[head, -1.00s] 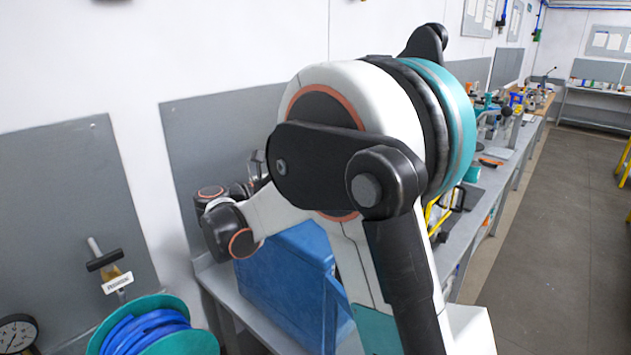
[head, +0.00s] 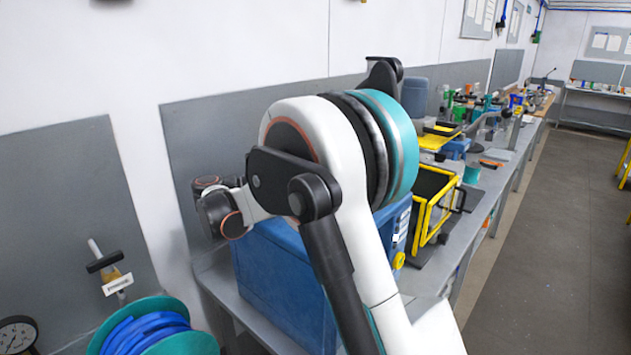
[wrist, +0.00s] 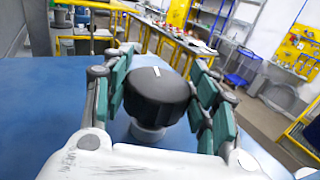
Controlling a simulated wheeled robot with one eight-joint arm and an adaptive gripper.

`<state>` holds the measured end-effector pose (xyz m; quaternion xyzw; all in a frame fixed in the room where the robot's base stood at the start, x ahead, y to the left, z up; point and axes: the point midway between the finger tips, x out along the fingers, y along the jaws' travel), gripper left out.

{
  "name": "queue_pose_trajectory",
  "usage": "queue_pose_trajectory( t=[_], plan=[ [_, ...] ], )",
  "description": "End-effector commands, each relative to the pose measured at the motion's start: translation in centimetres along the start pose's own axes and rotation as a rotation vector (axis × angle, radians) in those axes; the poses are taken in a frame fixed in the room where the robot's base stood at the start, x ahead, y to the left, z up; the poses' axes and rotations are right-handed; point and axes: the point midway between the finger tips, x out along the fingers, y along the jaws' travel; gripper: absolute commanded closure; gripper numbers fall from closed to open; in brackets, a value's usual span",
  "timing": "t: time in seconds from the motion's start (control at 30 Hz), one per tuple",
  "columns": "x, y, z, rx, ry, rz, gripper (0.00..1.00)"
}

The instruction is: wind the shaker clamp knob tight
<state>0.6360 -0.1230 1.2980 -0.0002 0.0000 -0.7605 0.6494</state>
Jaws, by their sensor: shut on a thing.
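The clamp knob (wrist: 157,97) is a black, ridged, round knob with a white mark on top, in the middle of the wrist view. It sits on a short pale stem above a blue surface (wrist: 55,92). My gripper (wrist: 164,76) has its green-padded fingers on both sides of the knob and is shut on it. In the head view my arm hides the knob and my fingers. The shaker's blue housing (head: 285,275) stands on the bench below my wrist.
A yellow-framed guard (head: 430,215) stands on the bench just right of the blue housing. A teal reel with blue hose (head: 150,330) is at the lower left. More equipment lines the bench further back. The floor aisle (head: 545,230) at the right is clear.

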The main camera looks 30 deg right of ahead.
Motion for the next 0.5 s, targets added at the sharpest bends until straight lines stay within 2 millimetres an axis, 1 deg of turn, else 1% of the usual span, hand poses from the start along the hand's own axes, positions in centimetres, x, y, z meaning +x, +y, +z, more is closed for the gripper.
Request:
queue_pose_trajectory(
  t=[0.03,0.07,0.1,0.13,0.5],
  plan=[
    [0.07,0.06,0.14,0.001,-0.003,0.001,0.7],
    [0.07,0.06,0.14,0.001,-0.003,0.001,0.4],
    [0.07,0.06,0.13,0.001,-0.002,0.001,0.31],
    [0.06,0.05,0.12,0.001,-0.002,0.001,0.26],
    [-0.13,0.02,0.04,0.0,-0.001,0.001,0.26]
  ],
)
